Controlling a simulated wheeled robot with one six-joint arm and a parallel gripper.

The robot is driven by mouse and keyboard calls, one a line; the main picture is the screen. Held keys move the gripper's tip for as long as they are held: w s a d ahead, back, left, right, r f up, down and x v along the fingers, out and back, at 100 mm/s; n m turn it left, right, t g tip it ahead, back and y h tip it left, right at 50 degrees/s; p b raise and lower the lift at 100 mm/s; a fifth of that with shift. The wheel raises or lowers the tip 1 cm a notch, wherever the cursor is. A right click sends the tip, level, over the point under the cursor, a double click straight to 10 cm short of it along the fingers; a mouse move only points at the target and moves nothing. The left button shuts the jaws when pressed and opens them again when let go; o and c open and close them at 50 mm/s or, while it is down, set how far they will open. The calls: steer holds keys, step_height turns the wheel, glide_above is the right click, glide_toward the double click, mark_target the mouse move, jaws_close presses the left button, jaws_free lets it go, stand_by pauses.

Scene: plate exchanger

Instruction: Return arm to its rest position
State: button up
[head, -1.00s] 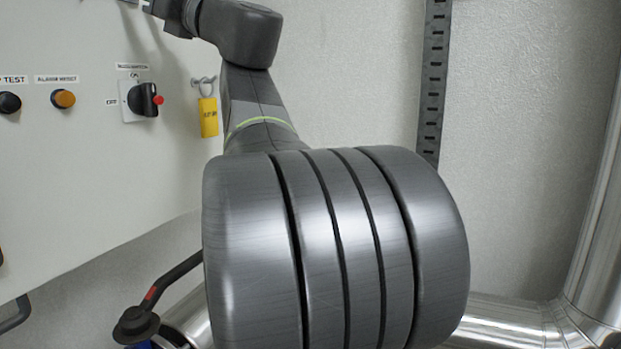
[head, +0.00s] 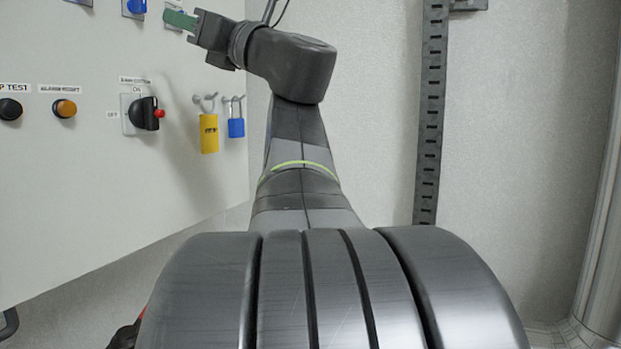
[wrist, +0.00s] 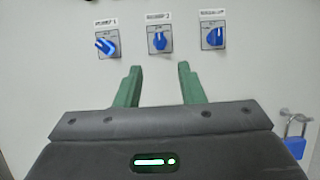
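My gripper (wrist: 160,80) shows in the wrist view with its two green fingers apart and nothing between them. It faces a pale panel with several blue rotary switches. In the head view my gripper (head: 180,20) is at the upper left, seen from the side in front of the panel. My arm rises from the bottom centre and bends left at the top.
The panel (head: 90,200) fills the left side. It carries a black rotary switch (head: 146,113), an orange button (head: 64,108) and a black button (head: 10,109). A yellow tag (head: 209,133) and a blue padlock (head: 236,127) hang on hooks close to my arm. A metal pipe (head: 598,250) stands at right.

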steer(key=shift+n, duration=0.3)
steer(key=p+x, duration=0.3)
steer(key=x, duration=0.8)
steer(key=shift+w+r, duration=0.1)
steer(key=shift+n+g, duration=0.4)
steer(key=shift+n, duration=0.4)
steer(key=n, duration=0.1)
steer(key=n+g, duration=0.1)
steer(key=shift+d+n+y, duration=0.25)
steer(key=shift+n+y, duration=0.05)
steer(key=shift+y, duration=0.1)
steer(key=n+g, duration=0.2)
steer(key=shift+w+a+r+n+p, duration=0.1)
steer(key=shift+n+p, duration=0.3)
steer(key=n+g+p, duration=0.1)
steer(key=n, duration=0.1)
steer(key=n+g+p, duration=0.1)
steer(key=n, duration=0.1)
steer(key=shift+r+n+h, duration=0.15)
steer(key=shift+n+h, duration=0.15)
steer(key=b, duration=0.3)
glide_toward(146, 4)
steer(key=shift+a+n, duration=0.2)
steer(key=shift+n, duration=0.1)
steer(key=shift+d+f, duration=0.1)
steer(key=shift+f, duration=0.15)
